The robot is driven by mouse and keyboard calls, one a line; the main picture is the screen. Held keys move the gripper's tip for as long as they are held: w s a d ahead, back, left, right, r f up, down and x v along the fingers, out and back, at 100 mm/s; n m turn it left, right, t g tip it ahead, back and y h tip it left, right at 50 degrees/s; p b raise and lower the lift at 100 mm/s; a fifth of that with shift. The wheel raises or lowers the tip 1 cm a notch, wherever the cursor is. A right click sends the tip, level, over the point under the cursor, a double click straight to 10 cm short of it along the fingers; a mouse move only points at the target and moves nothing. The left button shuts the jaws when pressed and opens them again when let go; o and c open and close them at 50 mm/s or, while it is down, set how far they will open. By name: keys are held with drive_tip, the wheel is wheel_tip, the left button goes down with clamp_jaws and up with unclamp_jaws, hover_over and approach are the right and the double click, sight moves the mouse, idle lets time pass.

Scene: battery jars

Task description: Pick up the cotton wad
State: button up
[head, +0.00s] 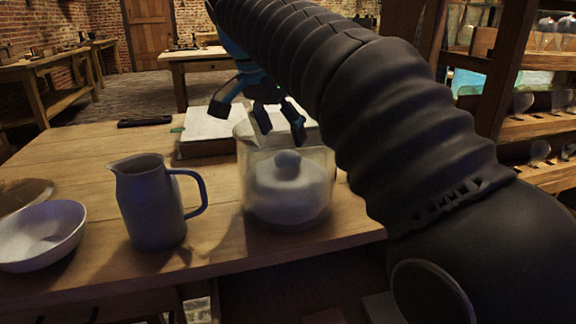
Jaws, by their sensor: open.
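A clear glass jar (328,165) stands on the wooden table. A pale, rounded form (288,195) with a ball-shaped top shows through its wall. I cannot tell whether this form is the cotton wad, and nothing else in view is clearly a cotton wad. My gripper (262,118), with dark fingers and blue parts, is open and points down over the jar's mouth. Its fingertips are near rim height, above the ball-shaped top and apart from it. I see nothing between the fingers. My arm hides the table to the right of the jar.
A grey jug (150,205) stands left of the jar, its handle towards it. A white bowl (42,236) is at the far left. Behind are a white-topped flat box (208,124) and a dark bar (145,121). Shelves with glassware (540,125) rise at right.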

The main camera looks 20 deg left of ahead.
drive_tip(key=shift+b+x, duration=0.75)
drive_tip(key=shift+x, duration=2.4)
drive_tip(key=shift+a, duration=0.15)
drive_tip(key=c, duration=0.9)
